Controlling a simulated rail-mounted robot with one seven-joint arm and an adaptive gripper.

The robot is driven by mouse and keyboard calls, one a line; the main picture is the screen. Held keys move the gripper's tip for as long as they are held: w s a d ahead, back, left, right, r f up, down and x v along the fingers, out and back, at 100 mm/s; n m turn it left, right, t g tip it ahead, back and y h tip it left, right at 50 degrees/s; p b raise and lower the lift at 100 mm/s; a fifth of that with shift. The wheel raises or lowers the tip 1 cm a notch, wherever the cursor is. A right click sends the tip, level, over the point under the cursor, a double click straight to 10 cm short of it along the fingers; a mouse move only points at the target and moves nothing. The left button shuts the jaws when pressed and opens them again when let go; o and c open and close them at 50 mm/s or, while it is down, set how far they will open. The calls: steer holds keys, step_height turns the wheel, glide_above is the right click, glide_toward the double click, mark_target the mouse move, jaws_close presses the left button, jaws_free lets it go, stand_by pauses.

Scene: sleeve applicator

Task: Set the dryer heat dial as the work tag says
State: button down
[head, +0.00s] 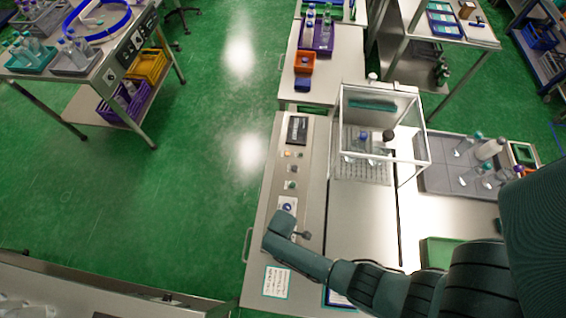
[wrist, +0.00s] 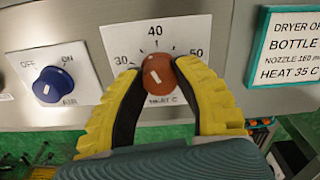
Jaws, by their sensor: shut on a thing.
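The orange-red heat dial (wrist: 158,74) sits on a white plate marked 30, 40, 50 and HEAT C in the wrist view. It has a small white mark on its face; I cannot tell exactly which number it points at. My gripper (wrist: 157,69) has its yellow-backed fingers closed on both sides of the dial. The work tag (wrist: 290,45), white with a teal frame, stands to the right and reads HEAT 35 C, partly cut off. In the head view, the tag (head: 277,282) lies near the panel's front end, and my arm hides the heat dial.
A blue AIR knob (wrist: 46,86) with OFF and ON marks is left of the heat dial. In the head view, a clear-walled box (head: 410,148) stands right of the panel, beside a grey tray (head: 433,180) with bottles. Green floor is open to the left.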

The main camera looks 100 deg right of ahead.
steer(key=shift+n, duration=1)
steer(key=shift+f, duration=0.1)
steer(key=c, duration=0.7)
jaws_free()
step_height(320, 180, up, 12)
